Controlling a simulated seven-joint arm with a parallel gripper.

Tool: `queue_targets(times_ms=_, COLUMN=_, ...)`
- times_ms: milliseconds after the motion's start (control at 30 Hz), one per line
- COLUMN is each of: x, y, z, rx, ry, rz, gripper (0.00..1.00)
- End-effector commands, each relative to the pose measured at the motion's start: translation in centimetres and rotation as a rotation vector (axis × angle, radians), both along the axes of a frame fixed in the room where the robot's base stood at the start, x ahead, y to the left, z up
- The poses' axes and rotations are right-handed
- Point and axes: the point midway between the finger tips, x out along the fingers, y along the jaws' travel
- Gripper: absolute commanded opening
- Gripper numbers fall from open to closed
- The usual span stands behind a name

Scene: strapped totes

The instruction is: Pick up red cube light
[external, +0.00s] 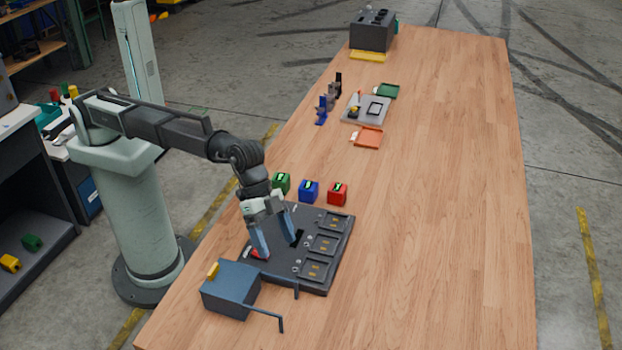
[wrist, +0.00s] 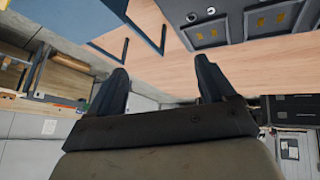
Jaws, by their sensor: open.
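A red cube (external: 337,194) with a small glowing green mark on top stands on the wooden table, at the right end of a row of three cubes. A blue cube (external: 309,191) is beside it, and a green cube (external: 281,184) is at the left end. My gripper (external: 275,248) is open above the dark board (external: 322,281), nearer the camera than the cubes and apart from them. Its two fingers also show in the wrist view (wrist: 160,85) with nothing between them. The wrist view shows no cube.
The dark board has several square recesses along its right side and a red part (external: 259,254) near my left finger. A blue-grey box (external: 231,289) stands in front. Small parts and a grey tray (external: 366,109) lie farther back. The table's right side is clear.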

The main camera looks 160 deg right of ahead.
Motion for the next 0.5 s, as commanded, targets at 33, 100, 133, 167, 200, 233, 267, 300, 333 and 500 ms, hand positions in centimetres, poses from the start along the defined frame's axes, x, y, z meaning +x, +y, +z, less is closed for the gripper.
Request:
queue_targets(times_ms=33, x=-3.8, y=0.8, z=0.3, rx=-0.009, ry=0.025, rz=0.035, gripper=0.83)
queue_targets(times_ms=100, x=-8.4, y=1.5, z=0.7, rx=-0.025, ry=0.060, rz=0.077, gripper=0.83)
queue_targets(times_ms=133, x=-10.4, y=1.7, z=0.9, rx=-0.031, ry=0.076, rz=0.096, gripper=0.83)
queue_targets(times_ms=167, x=-12.3, y=1.9, z=1.1, rx=-0.039, ry=0.089, rz=0.114, gripper=0.83)
queue_targets(times_ms=200, x=-15.0, y=2.1, z=1.3, rx=-0.048, ry=0.109, rz=0.140, gripper=0.83)
queue_targets(times_ms=233, x=-16.9, y=2.2, z=1.5, rx=-0.058, ry=0.122, rz=0.158, gripper=0.83)
queue_targets(times_ms=267, x=-18.7, y=2.3, z=1.6, rx=-0.065, ry=0.136, rz=0.176, gripper=0.83)
queue_targets(times_ms=300, x=-21.2, y=2.3, z=1.8, rx=-0.076, ry=0.154, rz=0.200, gripper=0.83)
queue_targets(times_ms=333, x=-22.8, y=2.3, z=2.0, rx=-0.083, ry=0.164, rz=0.216, gripper=0.83)
queue_targets(times_ms=500, x=-30.1, y=1.8, z=2.8, rx=-0.120, ry=0.216, rz=0.293, gripper=0.83)
